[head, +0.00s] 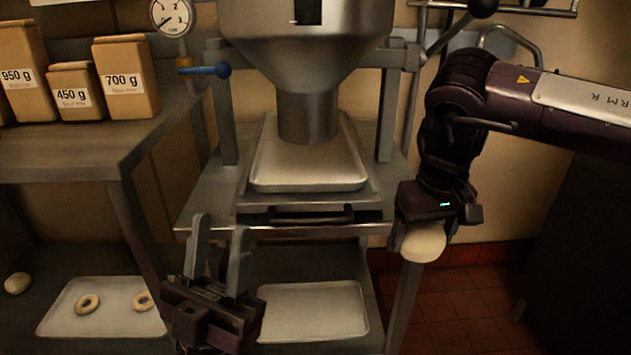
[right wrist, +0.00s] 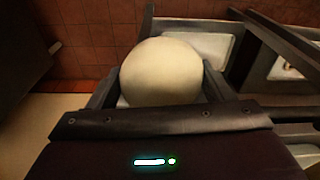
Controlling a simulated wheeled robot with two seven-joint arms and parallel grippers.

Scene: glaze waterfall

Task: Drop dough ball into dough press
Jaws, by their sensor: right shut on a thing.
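The pale round dough ball (head: 424,242) is held in my right gripper (head: 422,228), to the right of the press stand. In the right wrist view the dough ball (right wrist: 162,72) sits between the two fingers of the right gripper (right wrist: 160,90). The dough press (head: 306,60) is a steel funnel-shaped machine with a narrow spout over a tray, at the centre of the head view. Its top opening is out of view. My left gripper (head: 220,245) is open and empty, in front of the press stand at lower left, its fingers pointing up.
A tray (head: 308,170) lies under the spout and another (head: 315,310) on the lower shelf. A left table carries cardboard boxes marked 950 g (head: 22,75), 450 g (head: 75,92) and 700 g (head: 126,78). Dough rings (head: 87,304) lie on a low tray (head: 65,325). A blue-handled lever (head: 205,70) sticks out left.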

